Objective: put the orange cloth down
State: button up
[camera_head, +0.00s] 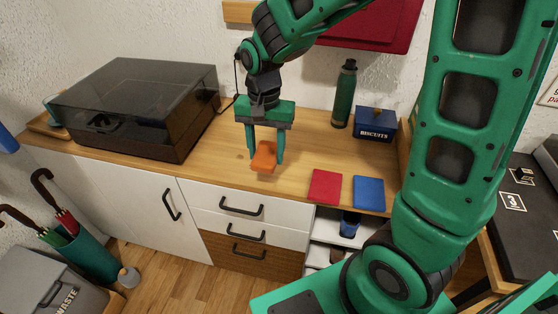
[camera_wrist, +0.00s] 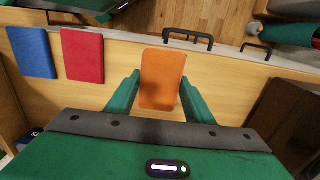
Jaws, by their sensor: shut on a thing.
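The orange cloth (camera_head: 264,158) is a small folded rectangle held between the fingers of my gripper (camera_head: 265,150). In the head view it is over the wooden countertop (camera_head: 220,160), near the front edge above the drawers; I cannot tell how much gap is under it. In the wrist view the orange cloth (camera_wrist: 162,78) sits between the two green fingers of my gripper (camera_wrist: 161,92). A red cloth (camera_head: 325,187) and a blue cloth (camera_head: 369,193) lie flat side by side on the counter, to the right of the gripper.
A dark-lidded turntable box (camera_head: 135,105) stands on the left of the counter. A green bottle (camera_head: 344,95) and a blue biscuits tin (camera_head: 375,124) stand at the back right. Bare wood shows around the gripper. Drawers with black handles (camera_head: 241,207) are below the front edge.

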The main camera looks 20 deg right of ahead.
send_over(280, 170)
notch_tip(280, 170, down, 3)
jog(key=shift+d+f, duration=0.1)
jog(key=shift+f, duration=1.95)
jog(key=shift+s, duration=0.1)
jog(key=o, duration=1.3)
jog(key=shift+f, duration=0.1)
